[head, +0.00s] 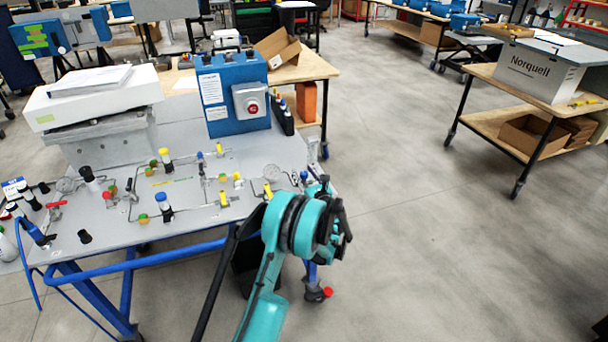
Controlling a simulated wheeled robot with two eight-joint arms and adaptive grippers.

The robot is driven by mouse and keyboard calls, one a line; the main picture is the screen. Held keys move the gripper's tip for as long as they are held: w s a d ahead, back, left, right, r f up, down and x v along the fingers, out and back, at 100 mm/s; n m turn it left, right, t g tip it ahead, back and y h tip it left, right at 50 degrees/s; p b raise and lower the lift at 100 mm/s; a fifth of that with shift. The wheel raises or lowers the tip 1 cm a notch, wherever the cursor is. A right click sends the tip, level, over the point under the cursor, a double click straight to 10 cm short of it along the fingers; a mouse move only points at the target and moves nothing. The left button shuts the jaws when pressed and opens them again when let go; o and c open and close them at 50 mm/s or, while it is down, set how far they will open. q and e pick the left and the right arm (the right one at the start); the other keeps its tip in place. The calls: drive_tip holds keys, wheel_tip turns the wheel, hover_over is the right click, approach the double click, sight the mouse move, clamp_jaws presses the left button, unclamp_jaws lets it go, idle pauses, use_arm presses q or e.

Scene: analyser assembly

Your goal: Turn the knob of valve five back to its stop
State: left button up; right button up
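A grey valve panel (190,228) on a blue frame carries thin pipework, gauges and several knobs. Upright knobs include a black one (87,173), a yellow one (164,154), a blue one (162,197) and another blue one (304,176) at the right edge. I can read no valve numbers, so I cannot tell which is valve five.
A blue box (233,92) with a red button stands at the panel's back, beside a white instrument (95,97). A wooden bench (315,66) is behind. A cart (480,80) with a Norquell box (540,70) stands right. The floor between is clear.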

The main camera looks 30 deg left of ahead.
sight(304, 176)
use_arm(q)
clamp_jaws()
drive_tip(key=shift+s+a+m+t+h, duration=0.1)
drive_tip(key=shift+m+t+h, duration=0.9)
drive_tip(key=shift+t+h, duration=0.15)
drive_tip(key=shift+m+t+h, duration=0.5)
drive_tip(key=shift+t+h, duration=0.05)
drive_tip(key=shift+o, duration=1.2)
unclamp_jaws()
drive_tip(key=v, duration=0.7)
drive_tip(key=shift+s+d, duration=0.1)
drive_tip(key=shift+d, duration=0.2)
